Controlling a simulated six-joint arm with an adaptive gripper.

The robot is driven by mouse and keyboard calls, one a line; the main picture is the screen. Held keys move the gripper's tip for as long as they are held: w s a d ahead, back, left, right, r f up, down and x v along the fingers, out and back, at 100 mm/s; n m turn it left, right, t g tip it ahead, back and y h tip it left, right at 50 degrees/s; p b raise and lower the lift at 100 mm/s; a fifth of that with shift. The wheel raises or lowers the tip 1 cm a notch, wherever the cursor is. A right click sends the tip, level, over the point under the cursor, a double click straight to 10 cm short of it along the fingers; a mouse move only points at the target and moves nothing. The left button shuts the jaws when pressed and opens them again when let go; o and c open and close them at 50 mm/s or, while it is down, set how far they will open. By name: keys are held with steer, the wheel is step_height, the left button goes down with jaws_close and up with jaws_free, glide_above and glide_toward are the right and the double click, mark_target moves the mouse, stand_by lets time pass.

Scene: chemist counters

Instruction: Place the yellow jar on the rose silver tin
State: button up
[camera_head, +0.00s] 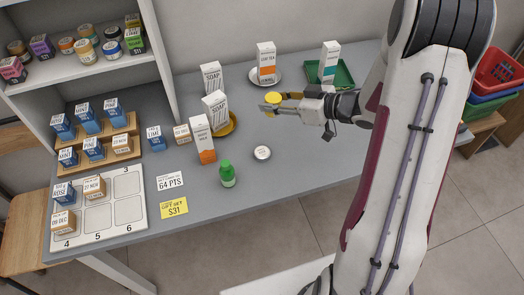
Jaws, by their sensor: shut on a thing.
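The yellow jar (272,97) shows between the fingers of my gripper (270,105), which is shut on it. The gripper reaches in from the right and holds the jar over the middle of the grey counter. Part of the jar is hidden by the fingers. A small round silver tin (262,153) with a pale lid stands on the counter, nearer the front edge and below the gripper in the picture. Its lettering is too small to read, and its top is bare. The jar is apart from the tin.
A green-capped bottle (227,174) stands left of the tin. Counter right of the tin is clear.

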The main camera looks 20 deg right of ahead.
steer(key=s+a+n+g+y, duration=0.2)
steer(key=s+a, duration=0.3)
steer(key=shift+n, duration=0.3)
steer(key=shift+f, duration=0.25)
glide_above(262, 152)
steer(key=shift+f, duration=2.75)
steer(key=shift+f, duration=2.1)
steer(key=shift+f, duration=0.1)
